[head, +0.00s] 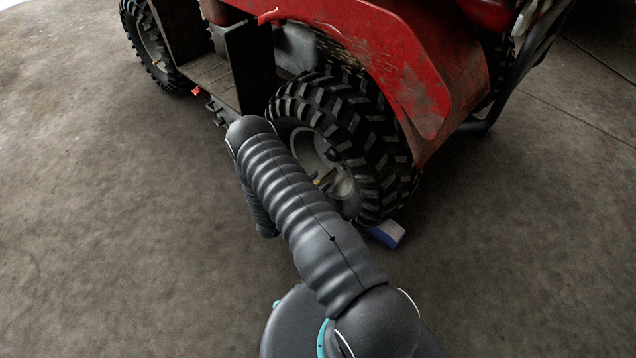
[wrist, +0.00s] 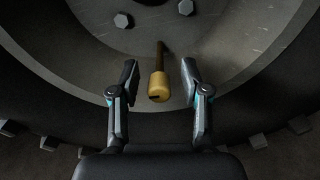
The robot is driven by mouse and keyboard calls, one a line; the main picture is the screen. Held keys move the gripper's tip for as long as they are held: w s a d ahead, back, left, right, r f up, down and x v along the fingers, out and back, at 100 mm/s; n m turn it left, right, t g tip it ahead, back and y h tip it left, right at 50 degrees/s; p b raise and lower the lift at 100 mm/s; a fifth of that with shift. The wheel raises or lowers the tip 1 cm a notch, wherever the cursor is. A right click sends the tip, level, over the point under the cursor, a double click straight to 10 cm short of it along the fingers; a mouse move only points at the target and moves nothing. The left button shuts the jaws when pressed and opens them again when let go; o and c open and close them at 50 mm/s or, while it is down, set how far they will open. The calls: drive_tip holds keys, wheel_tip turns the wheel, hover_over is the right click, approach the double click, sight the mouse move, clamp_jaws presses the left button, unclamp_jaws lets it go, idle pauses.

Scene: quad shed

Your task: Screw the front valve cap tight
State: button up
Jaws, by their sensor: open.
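The front valve cap (wrist: 158,88) is a small brass-coloured cylinder on the end of a dark valve stem (wrist: 161,52) in the wrist view. It stands out from the grey rim (wrist: 220,55) of the front wheel. My gripper (wrist: 160,80) is open, with one finger to the left of the cap and one to the right. Gaps show on both sides, so the fingers do not touch it. In the head view, the front wheel (head: 375,150) is partly behind my arm, and a small yellowish spot, apparently the cap (head: 317,182), shows at its rim. My gripper is hidden there.
The red quad (head: 410,65) stands behind the wheel, with its fender above the tyre. A blue block (head: 387,234) lies on the floor against the tyre. Wheel bolts (wrist: 123,20) sit above the cap. The concrete floor (head: 520,270) at the right is clear.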

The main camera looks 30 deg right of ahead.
clamp_jaws()
drive_tip(key=shift+f+m+b, duration=0.1)
drive_tip(key=shift+m+b, duration=0.2)
drive_tip(key=shift+b, duration=0.05)
drive_tip(key=m+b, duration=0.3)
drive_tip(key=shift+f+m, duration=0.15)
drive_tip(key=shift+m, duration=0.25)
drive_tip(key=m+b, duration=0.4)
drive_tip(key=m, duration=0.1)
drive_tip(key=m+b, duration=0.1)
drive_tip(key=m, duration=0.3)
drive_tip(key=shift+b, duration=0.3)
drive_tip(key=shift+m, duration=2.3)
